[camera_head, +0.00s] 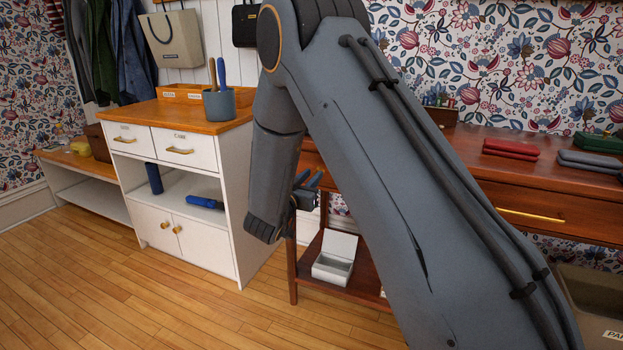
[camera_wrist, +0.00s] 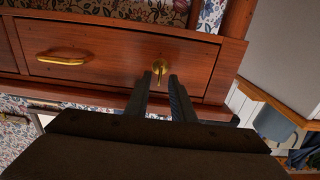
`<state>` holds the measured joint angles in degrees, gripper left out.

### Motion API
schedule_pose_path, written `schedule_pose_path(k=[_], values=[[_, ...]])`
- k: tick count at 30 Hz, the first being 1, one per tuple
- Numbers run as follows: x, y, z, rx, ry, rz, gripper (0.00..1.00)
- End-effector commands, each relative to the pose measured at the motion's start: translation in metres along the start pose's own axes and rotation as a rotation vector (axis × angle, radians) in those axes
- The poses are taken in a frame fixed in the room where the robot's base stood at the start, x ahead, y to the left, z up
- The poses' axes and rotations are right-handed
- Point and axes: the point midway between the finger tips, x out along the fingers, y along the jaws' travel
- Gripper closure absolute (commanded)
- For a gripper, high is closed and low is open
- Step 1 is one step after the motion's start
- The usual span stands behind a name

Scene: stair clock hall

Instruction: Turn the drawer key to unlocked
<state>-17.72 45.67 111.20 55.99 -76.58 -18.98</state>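The brass drawer key (camera_wrist: 160,69) sits in its lock at the right part of a red-brown wooden drawer front (camera_wrist: 112,67) in the wrist view. My gripper (camera_wrist: 160,82) is open, with its two dark fingertips apart and pointing at the key. The key shows in the gap between the tips, close to them. I cannot tell whether either finger touches it. The drawer is shut. In the head view my arm hides the key and most of the drawer front.
The drawer has a brass handle (camera_wrist: 62,58) left of the key. In the head view, the wooden table (camera_head: 580,213) carries red cases (camera_head: 510,149) and grey cases (camera_head: 590,162). A white box (camera_head: 336,258) rests on its lower shelf. A white cabinet (camera_head: 200,258) stands left of my arm.

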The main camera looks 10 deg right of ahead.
Motion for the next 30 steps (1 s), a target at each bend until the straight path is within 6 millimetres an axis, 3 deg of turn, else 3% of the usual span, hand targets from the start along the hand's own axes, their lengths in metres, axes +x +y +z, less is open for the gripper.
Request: schedule_pose_path(k=[12,17,30], values=[[0.0111,0.0004,-0.0001,0.000,0.000,0.000,0.78],[0.0110,0.0003,0.0000,0.000,0.000,0.000,1.00],[0.0100,-0.0006,-0.0006,-0.052,-0.001,-0.002,1.00]])
